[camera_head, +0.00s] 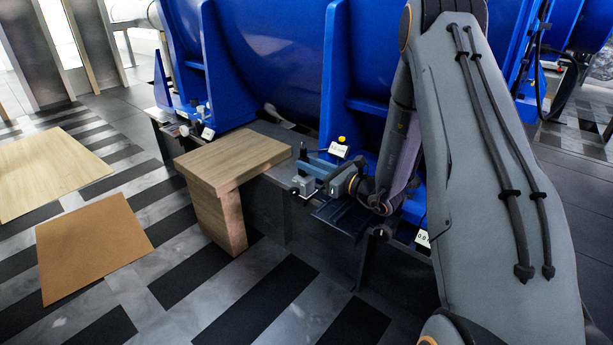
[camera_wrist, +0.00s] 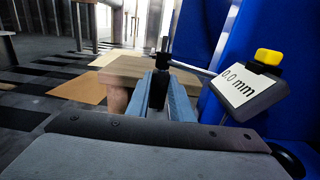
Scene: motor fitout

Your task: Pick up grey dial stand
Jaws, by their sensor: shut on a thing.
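The grey dial stand has a small grey block base (camera_head: 303,185), a dark upright post (camera_wrist: 158,92) and a thin rod leading to a tilted display (camera_wrist: 247,92) that reads 0.0 mm, with a yellow cap. The display also shows in the head view (camera_head: 338,150). My gripper (camera_head: 314,167) reaches in from the right, and its two blue-grey fingers close on the post. In the wrist view my gripper (camera_wrist: 160,88) has one finger on each side of the post, and the base is hidden. I cannot tell whether the base touches the ledge.
A wooden block table (camera_head: 230,155) stands just left of the stand. Large blue motor housings (camera_head: 270,60) rise behind. Other displays sit on the dark ledge to the left (camera_head: 208,133) and right (camera_head: 423,238). Brown (camera_head: 95,245) and pale (camera_head: 50,172) mats lie on the floor.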

